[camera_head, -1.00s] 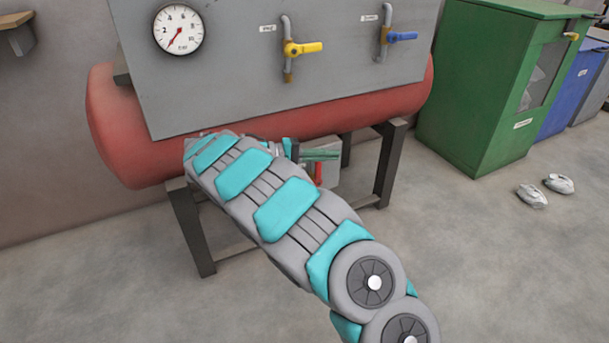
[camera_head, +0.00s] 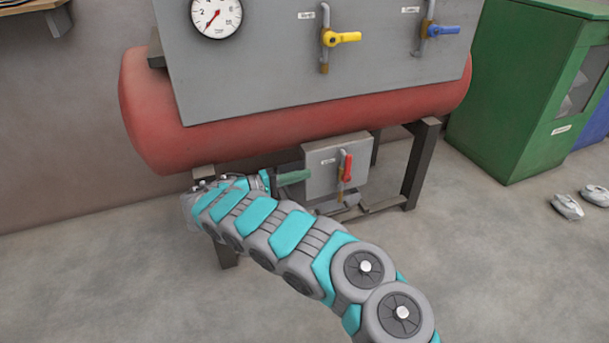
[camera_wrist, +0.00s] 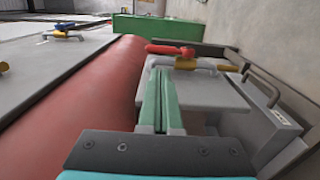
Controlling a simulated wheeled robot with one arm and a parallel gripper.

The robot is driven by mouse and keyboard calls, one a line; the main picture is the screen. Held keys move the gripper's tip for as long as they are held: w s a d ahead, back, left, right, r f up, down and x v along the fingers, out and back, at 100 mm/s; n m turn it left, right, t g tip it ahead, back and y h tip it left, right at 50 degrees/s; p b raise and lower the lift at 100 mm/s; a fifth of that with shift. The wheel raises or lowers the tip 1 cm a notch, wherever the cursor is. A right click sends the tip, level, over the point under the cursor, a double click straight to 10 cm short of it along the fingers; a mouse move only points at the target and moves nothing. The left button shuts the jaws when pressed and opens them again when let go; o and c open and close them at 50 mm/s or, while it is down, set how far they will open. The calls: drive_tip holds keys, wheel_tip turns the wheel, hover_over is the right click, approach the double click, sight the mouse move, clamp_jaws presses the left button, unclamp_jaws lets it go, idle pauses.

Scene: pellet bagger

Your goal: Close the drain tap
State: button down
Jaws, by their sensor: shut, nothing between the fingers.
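The tap with the red handle (camera_head: 347,167) is on a small grey panel (camera_head: 322,174) under the red tank. Its handle points up, in line with its upright pipe. The panel's label is too small to read. My gripper (camera_head: 308,175) has green fingers, shut and empty, at the left edge of the panel, apart from the red handle. In the wrist view my gripper (camera_wrist: 160,72) points toward the tap, and the red handle (camera_wrist: 168,49) lies just beyond the fingertips, along the pipe.
The red tank (camera_head: 300,130) and its dark stand leg (camera_head: 421,165) are close around the panel. Above are a yellow-handled tap (camera_head: 343,38), a blue-handled tap (camera_head: 443,30) and a gauge (camera_head: 216,16). A green cabinet (camera_head: 515,95) stands right.

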sight(346, 164)
drive_tip(key=x, duration=1.1)
drive_tip(key=shift+d+f+b, duration=0.1)
drive_tip(key=shift+d+b, duration=0.05)
drive_tip(key=shift+b, duration=0.15)
drive_tip(key=shift+d, duration=0.1)
